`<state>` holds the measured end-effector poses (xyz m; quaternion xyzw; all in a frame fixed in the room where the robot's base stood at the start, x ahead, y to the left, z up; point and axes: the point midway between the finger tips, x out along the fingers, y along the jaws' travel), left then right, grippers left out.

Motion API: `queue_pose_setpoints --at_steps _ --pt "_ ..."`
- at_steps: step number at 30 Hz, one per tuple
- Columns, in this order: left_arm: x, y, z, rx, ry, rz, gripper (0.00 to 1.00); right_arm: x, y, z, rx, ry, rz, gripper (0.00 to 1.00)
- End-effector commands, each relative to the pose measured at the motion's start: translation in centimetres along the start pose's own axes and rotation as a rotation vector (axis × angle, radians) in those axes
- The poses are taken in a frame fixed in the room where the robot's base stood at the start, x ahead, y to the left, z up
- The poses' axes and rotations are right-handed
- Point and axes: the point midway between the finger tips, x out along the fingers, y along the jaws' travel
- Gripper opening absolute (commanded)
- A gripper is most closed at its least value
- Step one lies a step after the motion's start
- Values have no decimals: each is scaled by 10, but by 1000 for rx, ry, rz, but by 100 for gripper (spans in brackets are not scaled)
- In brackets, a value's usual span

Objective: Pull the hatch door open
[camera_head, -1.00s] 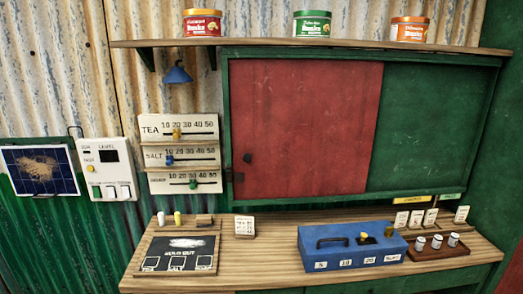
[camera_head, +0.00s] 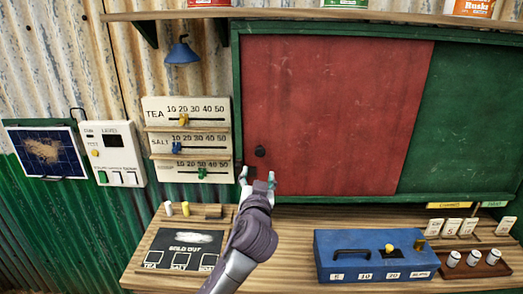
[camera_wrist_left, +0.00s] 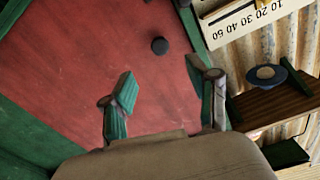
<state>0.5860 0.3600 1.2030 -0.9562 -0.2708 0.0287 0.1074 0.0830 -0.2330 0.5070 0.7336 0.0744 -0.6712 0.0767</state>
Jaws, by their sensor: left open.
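The red hatch door (camera_head: 335,110) covers the left part of a green frame. Its round black knob (camera_head: 260,152) sits near the door's lower left edge. My left gripper (camera_head: 257,177) is open and empty, just below the knob in the head view. In the left wrist view the red door (camera_wrist_left: 100,65) fills the left side and the knob (camera_wrist_left: 160,46) lies beyond the open fingers (camera_wrist_left: 163,95), apart from them. The door's left edge meets the frame. My right gripper is not in view.
A price board with sliders (camera_head: 187,140) hangs left of the door. A blue cash box (camera_head: 375,256), a chalkboard (camera_head: 181,249) and small cans (camera_head: 471,258) stand on the wooden counter (camera_head: 285,250) below. A shelf (camera_head: 300,14) with tins runs above.

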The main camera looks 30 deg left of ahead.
Motion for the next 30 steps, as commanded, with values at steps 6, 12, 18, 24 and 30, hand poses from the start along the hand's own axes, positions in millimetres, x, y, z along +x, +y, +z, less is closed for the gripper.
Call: queue_pose_setpoints --at_steps 6,12,18,24,30 --pt "33 -1 -3 4 -2 -2 60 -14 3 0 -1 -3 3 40" --pt "77 -1 -3 4 -3 -1 60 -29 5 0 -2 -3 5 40" --pt "113 0 -1 3 -4 0 60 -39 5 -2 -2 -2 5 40" --pt "132 0 1 3 -3 2 60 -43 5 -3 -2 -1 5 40" --pt "135 1 2 2 -3 2 60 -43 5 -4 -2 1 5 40"
